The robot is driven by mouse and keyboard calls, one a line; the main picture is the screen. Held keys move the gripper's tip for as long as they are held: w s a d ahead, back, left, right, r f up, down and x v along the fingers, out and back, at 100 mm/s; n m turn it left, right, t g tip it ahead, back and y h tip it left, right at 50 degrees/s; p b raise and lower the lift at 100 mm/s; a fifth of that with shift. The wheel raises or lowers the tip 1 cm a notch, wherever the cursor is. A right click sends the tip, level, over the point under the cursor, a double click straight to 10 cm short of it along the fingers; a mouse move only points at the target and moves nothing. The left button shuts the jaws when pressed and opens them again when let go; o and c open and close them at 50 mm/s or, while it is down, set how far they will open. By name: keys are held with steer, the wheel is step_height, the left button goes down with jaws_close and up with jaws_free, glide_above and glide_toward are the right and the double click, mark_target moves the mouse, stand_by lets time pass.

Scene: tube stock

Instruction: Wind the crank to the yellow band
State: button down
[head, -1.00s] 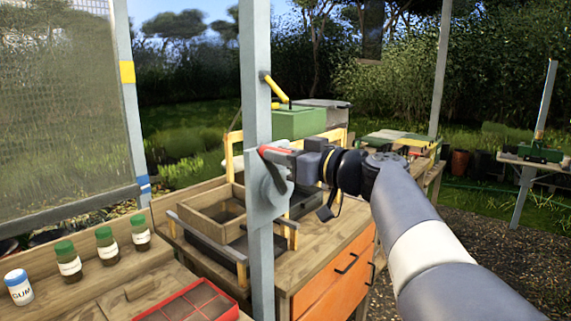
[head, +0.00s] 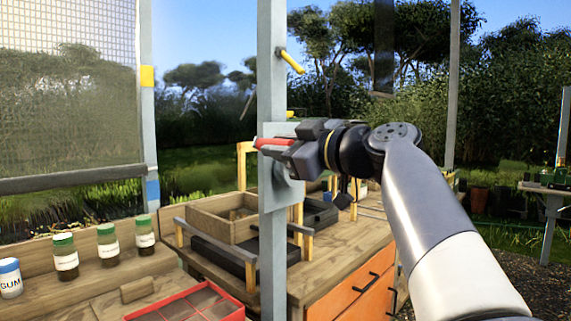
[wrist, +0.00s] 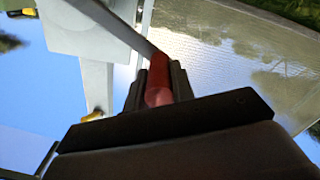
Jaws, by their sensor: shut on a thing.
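My gripper (head: 288,149) is shut on the red crank handle (head: 270,142), in front of the grey post (head: 272,235). The wrist view shows the red handle (wrist: 158,80) between the jaws and the grey crank arm (wrist: 118,24) running up-left from it. The crank's housing is partly hidden behind my gripper in the head view. The mesh screen (head: 70,75) hangs at the left, its dark bottom bar (head: 80,180) a little above the blue band (head: 152,190) on the left post. The yellow band (head: 147,76) is well above the bar.
A yellow peg (head: 291,62) juts from the grey post above my gripper. Several green-lidded jars, a gum jar (head: 10,278) and a red tray (head: 190,303) stand on the near bench. A wooden box (head: 220,222) sits on the orange-drawered bench behind the post.

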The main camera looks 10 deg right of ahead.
step_height(320, 180, down, 9)
steer(key=a+n+b, duration=0.1)
steer(key=n+b, duration=0.5)
steer(key=b, duration=0.8)
steer(key=shift+s, duration=0.3)
steer(key=c, duration=1.5)
jaws_free()
steer(key=o, duration=0.3)
steer(key=shift+r, duration=0.15)
steer(key=shift+s+d, duration=0.1)
steer(key=shift+s, duration=0.05)
